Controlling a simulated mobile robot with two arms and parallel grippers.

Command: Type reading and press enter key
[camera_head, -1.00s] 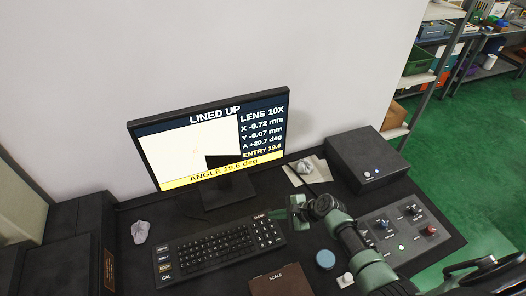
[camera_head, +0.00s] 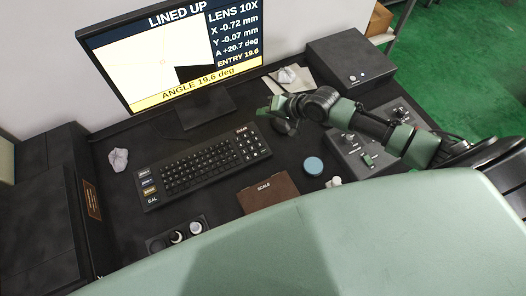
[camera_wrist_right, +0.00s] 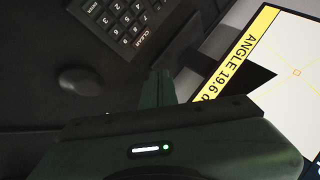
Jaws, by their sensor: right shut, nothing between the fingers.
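The black keyboard (camera_head: 200,168) lies on the desk, its number pad at the right end. The monitor (camera_head: 180,50) shows LINED UP, ENTRY 19.6 and a yellow bar reading ANGLE 19.6 deg. My right gripper (camera_head: 265,109) is shut and empty, above the desk just beyond the number pad's upper right corner; its fingers (camera_wrist_right: 160,80) also show in the wrist view. My left gripper is out of view.
A dark mouse (camera_wrist_right: 82,82) lies right of the keyboard. A brown SCALE book (camera_head: 268,194), a blue round item (camera_head: 313,166) and a control panel (camera_head: 365,150) sit nearby. A dark box (camera_head: 350,65) stands at the back right.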

